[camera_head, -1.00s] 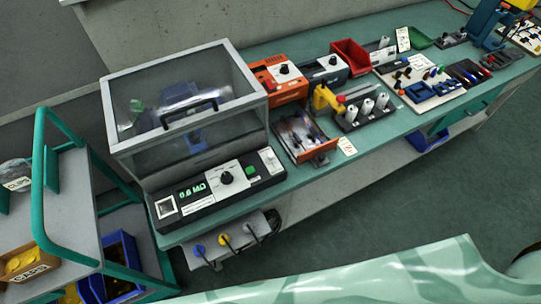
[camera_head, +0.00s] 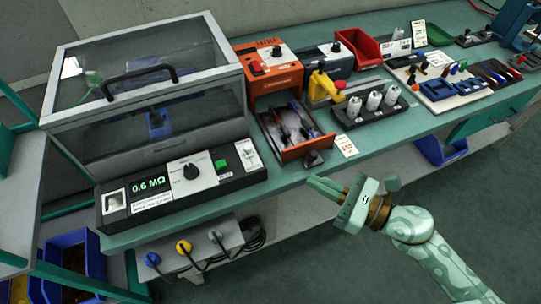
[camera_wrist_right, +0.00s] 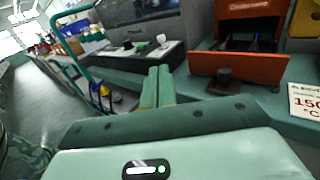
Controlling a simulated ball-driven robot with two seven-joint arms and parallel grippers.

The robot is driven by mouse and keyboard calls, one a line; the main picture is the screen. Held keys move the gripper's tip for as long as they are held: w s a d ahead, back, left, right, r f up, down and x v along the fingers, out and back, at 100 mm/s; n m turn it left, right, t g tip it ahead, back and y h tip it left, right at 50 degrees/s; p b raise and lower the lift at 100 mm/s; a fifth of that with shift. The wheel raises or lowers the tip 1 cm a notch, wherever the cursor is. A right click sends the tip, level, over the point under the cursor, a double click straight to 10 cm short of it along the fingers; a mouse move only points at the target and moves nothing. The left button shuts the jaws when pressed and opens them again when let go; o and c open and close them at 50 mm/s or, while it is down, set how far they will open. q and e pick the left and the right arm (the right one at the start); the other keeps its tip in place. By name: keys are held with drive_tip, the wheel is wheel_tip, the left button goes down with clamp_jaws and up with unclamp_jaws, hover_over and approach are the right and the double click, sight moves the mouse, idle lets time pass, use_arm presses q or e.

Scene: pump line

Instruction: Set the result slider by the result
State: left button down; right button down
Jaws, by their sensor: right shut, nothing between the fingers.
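The tester panel (camera_head: 115,222) under the clear-lidded enclosure shows a green display (camera_head: 149,184) reading 0.6 MΩ. My left gripper is out of view.
The enclosure (camera_head: 150,85) stands closed behind the panel. An orange unit (camera_head: 270,68) with an open drawer (camera_head: 305,148) sits right of it. A socket box (camera_head: 190,245) with plugs hangs below the bench. A trolley (camera_head: 30,190) stands left.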

sight(260, 156)
drive_tip(key=p+x, duration=0.1)
drive_tip(key=x, duration=1.3)
drive_tip(key=shift+w+f, duration=0.1)
drive_tip(key=shift+w, duration=0.1)
drive_tip(key=shift+w+a+f+b, duration=0.1)
drive_tip(key=shift+w+a+b, duration=0.1)
drive_tip(key=shift+w, duration=0.25)
drive_tip(key=shift+w+a+b, duration=0.1)
drive_tip(key=shift+w+b, duration=0.1)
drive_tip(key=shift+w, duration=0.55)
drive_tip(key=shift+r, duration=0.2)
